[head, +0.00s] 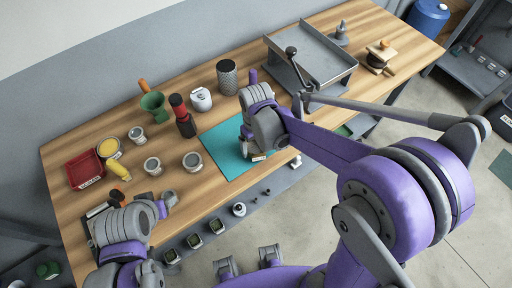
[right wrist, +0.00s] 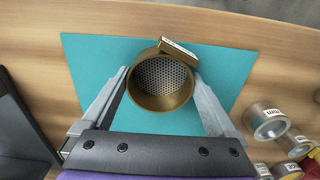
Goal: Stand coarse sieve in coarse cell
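A round brass sieve (right wrist: 162,85) with a perforated mesh and a small pale tag on its rim shows in the right wrist view, over the teal mat (right wrist: 230,62). My right gripper (right wrist: 160,78) has one finger against each side of it. In the head view my right gripper (head: 252,150) is low over the mat (head: 218,150) and mostly hides the sieve. The tag's lettering cannot be read. My left gripper (head: 165,204) is over the table's front left; its finger opening is unclear. I cannot pick out the coarse cell.
Several metal cups, one of them here (head: 192,161), stand left of the mat. A red tray (head: 84,170), a green funnel (head: 153,104) and a dark red grinder (head: 183,118) are farther left and back. A grey metal tray (head: 318,55) is at the back right. Small labelled items line the lower shelf (head: 265,205).

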